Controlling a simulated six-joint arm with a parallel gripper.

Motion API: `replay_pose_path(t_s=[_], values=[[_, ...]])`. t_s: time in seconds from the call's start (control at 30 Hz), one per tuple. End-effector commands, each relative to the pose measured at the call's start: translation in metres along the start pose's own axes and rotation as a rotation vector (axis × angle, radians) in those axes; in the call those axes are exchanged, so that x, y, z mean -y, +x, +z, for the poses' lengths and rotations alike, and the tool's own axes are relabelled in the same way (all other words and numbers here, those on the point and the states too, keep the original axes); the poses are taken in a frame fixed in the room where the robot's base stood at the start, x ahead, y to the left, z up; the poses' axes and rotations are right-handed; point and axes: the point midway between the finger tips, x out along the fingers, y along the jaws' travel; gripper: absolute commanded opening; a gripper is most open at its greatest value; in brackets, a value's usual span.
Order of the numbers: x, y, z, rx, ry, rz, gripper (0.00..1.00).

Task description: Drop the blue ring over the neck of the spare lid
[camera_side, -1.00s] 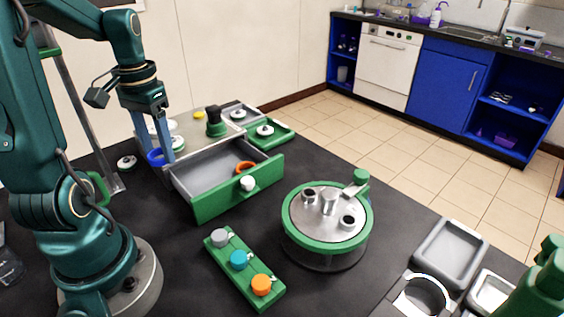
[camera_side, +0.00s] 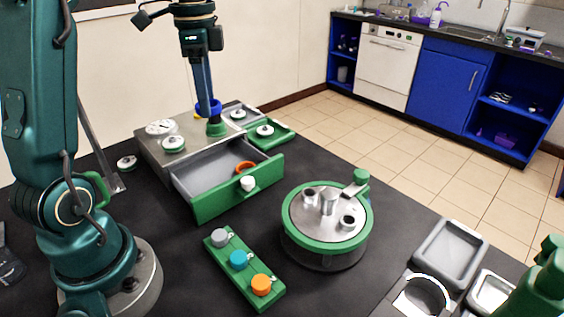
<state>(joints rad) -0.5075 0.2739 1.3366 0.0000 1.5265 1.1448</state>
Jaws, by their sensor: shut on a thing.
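The blue ring (camera_side: 208,108) is held at the fingertips of my gripper (camera_side: 206,103), which points down over the back of the grey drawer cabinet. A green piece (camera_side: 217,129) stands on the cabinet top directly below the ring. Its dark upper part is now hidden by the ring and fingers; I cannot tell whether the ring is around it, above it or in front of it. Several small pale lids with dark knobs are around, one on a green tray (camera_side: 265,131) and one on the cabinet top (camera_side: 174,144). None is clearly marked as the spare lid.
The cabinet's green-fronted drawer (camera_side: 238,190) is open with an orange ring (camera_side: 245,168) inside. A round green-rimmed vessel (camera_side: 327,222) stands to its right. A green rack (camera_side: 244,270) with coloured caps lies in front. Grey trays (camera_side: 450,255) are at lower right.

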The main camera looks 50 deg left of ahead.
Motion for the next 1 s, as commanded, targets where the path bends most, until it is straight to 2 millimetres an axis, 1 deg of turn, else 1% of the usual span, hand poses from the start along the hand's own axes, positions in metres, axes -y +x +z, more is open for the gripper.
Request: replay_pose_path(t_s=[0.03,0.1,0.2,0.3,0.4,0.57,0.67,1.0], values=[[-0.005,-0.002,-0.021,-0.001,0.094,-0.002,0.04],[-0.015,-0.003,-0.044,-0.003,0.204,-0.004,0.04],[-0.030,-0.004,-0.074,-0.005,0.337,-0.006,0.04],[-0.046,-0.002,-0.096,-0.007,0.427,-0.008,0.04],[-0.059,0.001,-0.110,-0.005,0.487,-0.005,0.04],[-0.074,0.007,-0.120,0.001,0.534,0.006,0.04],[-0.085,0.015,-0.130,0.004,0.543,0.008,0.04],[-0.137,0.059,-0.179,0.003,0.540,0.007,0.04]])
